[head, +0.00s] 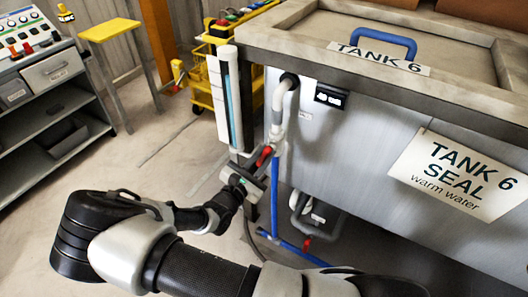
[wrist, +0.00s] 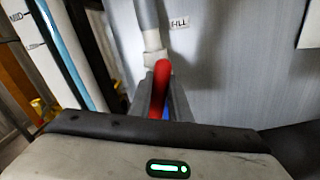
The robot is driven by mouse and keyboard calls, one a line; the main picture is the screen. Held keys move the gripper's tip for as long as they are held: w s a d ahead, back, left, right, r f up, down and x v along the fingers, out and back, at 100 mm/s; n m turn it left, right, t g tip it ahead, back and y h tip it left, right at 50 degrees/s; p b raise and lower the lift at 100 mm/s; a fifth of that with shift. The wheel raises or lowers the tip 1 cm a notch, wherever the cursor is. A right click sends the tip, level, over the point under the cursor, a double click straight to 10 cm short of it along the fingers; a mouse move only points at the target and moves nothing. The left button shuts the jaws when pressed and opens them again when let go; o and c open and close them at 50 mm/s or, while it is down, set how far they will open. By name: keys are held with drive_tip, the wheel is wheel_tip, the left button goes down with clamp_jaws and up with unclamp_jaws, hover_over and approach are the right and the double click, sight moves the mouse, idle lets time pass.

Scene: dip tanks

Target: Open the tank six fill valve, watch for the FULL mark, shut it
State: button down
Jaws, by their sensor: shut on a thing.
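Tank six (head: 340,115) is a grey tank with "TANK 6" and "TANK 6 SEAL warm water" labels. Its fill valve has a red handle (head: 265,155) on the pipe at the tank's left end. My gripper (head: 257,168) is shut on this handle. In the wrist view the red handle (wrist: 162,72) stands between my gripper's fingers (wrist: 163,100), below a "FILL" label (wrist: 179,23). The level gauge (head: 233,100) stands left of the pipe, with blue in its tube. A MID mark (wrist: 17,16) shows in the wrist view. The FULL mark is not in view.
A blue pipe (head: 275,195) runs down from the valve. A lower red handle (head: 307,244) sits on piping near the floor. A yellow cart (head: 205,85), a yellow stool (head: 110,30) and a shelf bench (head: 45,90) stand behind. The floor between is mostly clear.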

drive_tip(key=m+p, duration=0.1)
drive_tip(key=m, duration=0.2)
drive_tip(key=shift+s+d+m, duration=0.1)
drive_tip(key=shift+m, duration=0.3)
drive_tip(key=m+p, duration=0.1)
drive_tip(key=m, duration=0.2)
drive_tip(key=shift+d+f+m, duration=0.1)
drive_tip(key=shift+f+m, duration=0.05)
drive_tip(key=shift+m, duration=0.15)
drive_tip(key=m, duration=0.2)
drive_tip(key=m+p, duration=0.1)
drive_tip(key=m, duration=0.3)
drive_tip(key=shift+s+f+m+p, duration=0.1)
drive_tip(key=shift+f+m+p, duration=0.2)
drive_tip(key=c, duration=1.6)
unclamp_jaws()
drive_tip(key=shift+c, duration=0.2)
drive_tip(key=p+v, duration=0.1)
drive_tip(key=v, duration=1.6)
drive_tip(key=shift+s, duration=0.2)
